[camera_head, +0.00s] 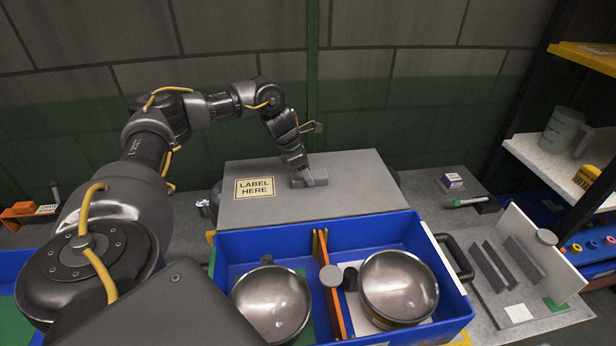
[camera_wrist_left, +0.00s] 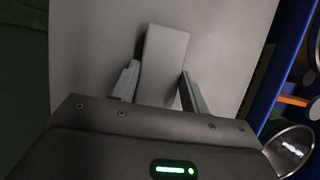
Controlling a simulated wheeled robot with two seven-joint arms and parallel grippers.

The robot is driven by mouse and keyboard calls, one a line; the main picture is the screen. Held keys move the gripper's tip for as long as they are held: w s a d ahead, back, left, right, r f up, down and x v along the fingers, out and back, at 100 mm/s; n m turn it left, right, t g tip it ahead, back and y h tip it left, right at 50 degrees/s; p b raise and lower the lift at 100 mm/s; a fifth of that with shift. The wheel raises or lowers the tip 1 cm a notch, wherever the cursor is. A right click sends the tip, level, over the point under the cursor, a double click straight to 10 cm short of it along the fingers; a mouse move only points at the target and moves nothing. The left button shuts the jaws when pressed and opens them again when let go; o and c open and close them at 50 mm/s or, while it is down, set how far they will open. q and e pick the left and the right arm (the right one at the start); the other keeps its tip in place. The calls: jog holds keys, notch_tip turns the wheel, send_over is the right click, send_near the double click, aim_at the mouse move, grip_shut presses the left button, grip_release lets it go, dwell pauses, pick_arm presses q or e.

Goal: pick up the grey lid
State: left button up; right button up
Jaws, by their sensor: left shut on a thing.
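The grey lid (camera_head: 355,188) is a wide flat panel with a "LABEL HERE" sticker (camera_head: 255,188) on its left part. It lies behind the blue bin at the middle of the workbench. A small grey block-shaped handle (camera_head: 310,179) stands up from the lid. My left gripper (camera_head: 302,172) reaches down from above and is shut on this handle. In the left wrist view the handle (camera_wrist_left: 163,62) sits between the two fingers, with the lid's plain surface (camera_wrist_left: 95,45) around it. I cannot tell whether the lid touches what is under it. My right gripper is not in view.
The blue bin (camera_head: 452,308) in front holds two shiny metal bowls (camera_head: 272,300) (camera_head: 399,285), parted by an orange divider (camera_head: 330,280). A shelf (camera_head: 560,160) with a clear jug (camera_head: 565,130) stands at the right. A wall (camera_head: 400,75) closes off the back.

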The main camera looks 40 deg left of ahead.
pick_arm(q)
jog(key=shift+w+r, duration=0.1)
jog(key=shift+r, duration=0.05)
jog(key=shift+r+b, duration=0.5)
jog(key=shift+r, duration=0.1)
jog(key=s+d+r, duration=0.9)
jog(key=d+r, duration=0.1)
jog(key=r, duration=0.1)
jog(key=shift+s+d+r, duration=0.25)
jog(key=shift+s+r, duration=0.05)
